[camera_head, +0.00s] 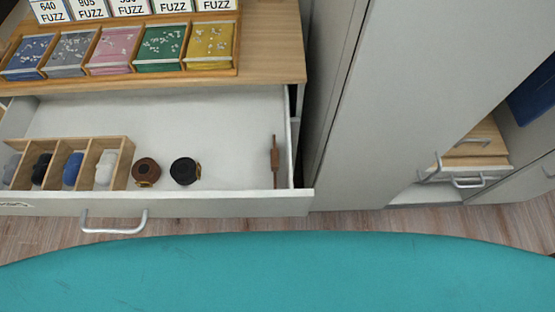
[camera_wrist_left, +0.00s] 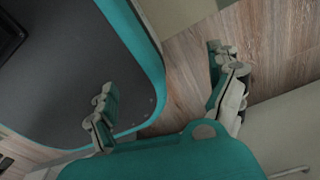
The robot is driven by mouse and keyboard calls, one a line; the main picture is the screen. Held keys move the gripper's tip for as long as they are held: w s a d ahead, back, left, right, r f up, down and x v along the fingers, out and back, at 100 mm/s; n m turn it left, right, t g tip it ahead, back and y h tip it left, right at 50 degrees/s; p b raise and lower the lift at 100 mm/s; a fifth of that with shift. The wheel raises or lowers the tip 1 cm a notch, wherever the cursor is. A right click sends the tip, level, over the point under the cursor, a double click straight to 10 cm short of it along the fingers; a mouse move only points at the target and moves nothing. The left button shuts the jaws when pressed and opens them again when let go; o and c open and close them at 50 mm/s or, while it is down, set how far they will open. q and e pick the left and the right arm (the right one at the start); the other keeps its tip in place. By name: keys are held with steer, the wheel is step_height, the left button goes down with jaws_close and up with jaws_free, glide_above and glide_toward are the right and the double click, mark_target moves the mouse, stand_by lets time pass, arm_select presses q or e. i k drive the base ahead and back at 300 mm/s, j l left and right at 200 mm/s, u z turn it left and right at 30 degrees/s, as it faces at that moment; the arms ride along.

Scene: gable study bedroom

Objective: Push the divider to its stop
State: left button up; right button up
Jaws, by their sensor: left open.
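The white drawer (camera_head: 230,125) stands open below the wooden top in the head view. A thin, dark brown upright piece (camera_head: 275,162), which looks like the divider, stands near the drawer's right wall with a small gap to it. I cannot tell for sure that it is the divider. A wooden organizer (camera_head: 121,165) with several compartments sits at the drawer's left. My left gripper (camera_wrist_left: 162,72) shows only in the left wrist view. Its two fingers are wide apart with nothing between them, over the floor and my own base. My right gripper is in neither view.
A brown roll (camera_head: 146,171) and a black roll (camera_head: 185,171) lie beside the organizer, left of bare drawer floor. The drawer's handle (camera_head: 115,222) sticks out at the front. A tall grey cabinet (camera_head: 390,90) stands close on the right.

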mark_target(274, 151)
steer(key=k+u, duration=0.25)
steer(key=k, duration=0.2)
steer(key=k+u, duration=0.3)
steer(key=k, duration=0.15)
